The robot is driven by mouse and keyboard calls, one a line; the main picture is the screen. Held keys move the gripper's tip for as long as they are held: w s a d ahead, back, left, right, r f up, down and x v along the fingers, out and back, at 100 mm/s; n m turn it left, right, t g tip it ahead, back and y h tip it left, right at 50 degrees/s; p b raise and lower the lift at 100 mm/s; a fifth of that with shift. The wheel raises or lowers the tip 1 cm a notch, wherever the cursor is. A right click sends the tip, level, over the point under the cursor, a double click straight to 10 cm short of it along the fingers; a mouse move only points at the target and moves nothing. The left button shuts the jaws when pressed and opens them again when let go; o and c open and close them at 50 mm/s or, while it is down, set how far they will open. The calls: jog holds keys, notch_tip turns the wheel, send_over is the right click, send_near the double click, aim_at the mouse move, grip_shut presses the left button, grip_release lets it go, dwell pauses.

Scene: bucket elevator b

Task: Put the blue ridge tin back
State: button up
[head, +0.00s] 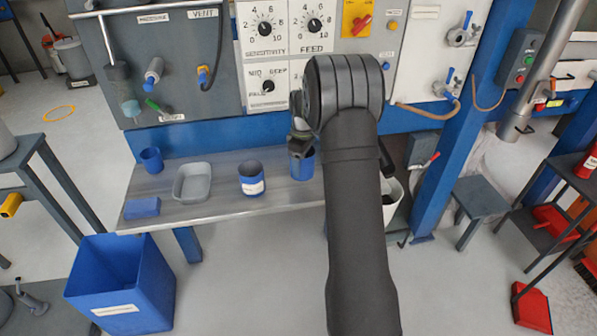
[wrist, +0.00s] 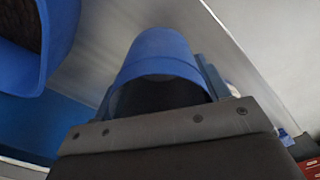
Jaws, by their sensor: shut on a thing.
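A blue tin (head: 302,168) is at my gripper (head: 301,148), on the right part of the steel shelf in the head view. In the wrist view my gripper (wrist: 165,118) is shut on this blue tin (wrist: 160,55), whose open rim faces the camera. My gripper and arm hide part of the tin in the head view. I cannot tell whether its base touches the shelf. Another blue tin with a white label (head: 252,186) stands upright to its left. It appears as the large blue rim at the upper left of the wrist view (wrist: 72,20).
The steel shelf (head: 225,208) also bears a grey tray (head: 193,182), a small blue cup (head: 151,160) and a blue block (head: 142,207). A control panel (head: 288,45) rises behind. A blue bin (head: 120,285) stands on the floor at left.

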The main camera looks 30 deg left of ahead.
jog(key=shift+s+a+f, duration=0.1)
jog(key=shift+a+f, duration=0.35)
jog(key=shift+a, duration=0.2)
jog(key=shift+f, duration=1.95)
jog(key=shift+f, duration=0.1)
jog(key=o, duration=1.4)
jog(key=shift+c, duration=0.2)
notch_tip(320, 180, up, 12)
jog(key=shift+d, duration=0.1)
